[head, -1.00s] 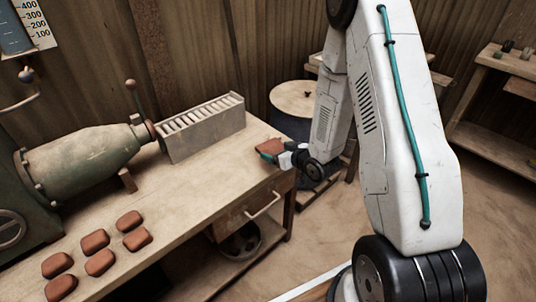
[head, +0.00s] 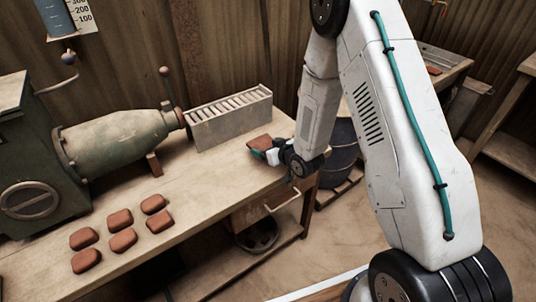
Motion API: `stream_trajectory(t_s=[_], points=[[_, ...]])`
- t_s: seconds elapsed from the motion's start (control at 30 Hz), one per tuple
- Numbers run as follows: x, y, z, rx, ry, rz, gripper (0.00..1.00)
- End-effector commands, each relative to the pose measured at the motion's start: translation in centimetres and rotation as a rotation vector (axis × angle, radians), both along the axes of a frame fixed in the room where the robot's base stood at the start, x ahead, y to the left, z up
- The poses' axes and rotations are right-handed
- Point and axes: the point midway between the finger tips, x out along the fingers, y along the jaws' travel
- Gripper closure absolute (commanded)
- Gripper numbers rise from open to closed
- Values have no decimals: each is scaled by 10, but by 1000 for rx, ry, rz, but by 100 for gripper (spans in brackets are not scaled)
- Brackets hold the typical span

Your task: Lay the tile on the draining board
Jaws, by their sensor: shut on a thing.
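My gripper (head: 266,152) is shut on a red-brown tile (head: 260,142). It holds the tile out flat near the right end of the wooden workbench, in front of the long slatted box. I cannot tell how high the tile is above the bench top. A wooden stand (head: 452,68) with a pale top, partly hidden by my arm, is at the back right below a brass tap. A small reddish piece lies on it. I cannot tell for sure whether this is the draining board.
The workbench (head: 205,185) carries a green press (head: 120,140), the grey slatted box (head: 230,118) and several red clay pieces (head: 122,240) at the front left. A dark barrel (head: 340,155) stands behind my arm. Open floor (head: 490,205) lies to the right.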

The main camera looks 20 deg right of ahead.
Motion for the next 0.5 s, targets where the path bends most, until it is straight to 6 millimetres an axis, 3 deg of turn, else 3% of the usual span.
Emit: stream_trajectory(t_s=[0.13, 0.33, 0.5], points=[[1, 2, -7, 0, 1, -1, 43], [1, 1, -33, 1, 1, -2, 43], [1, 1, -35, 1, -2, -2, 43]])
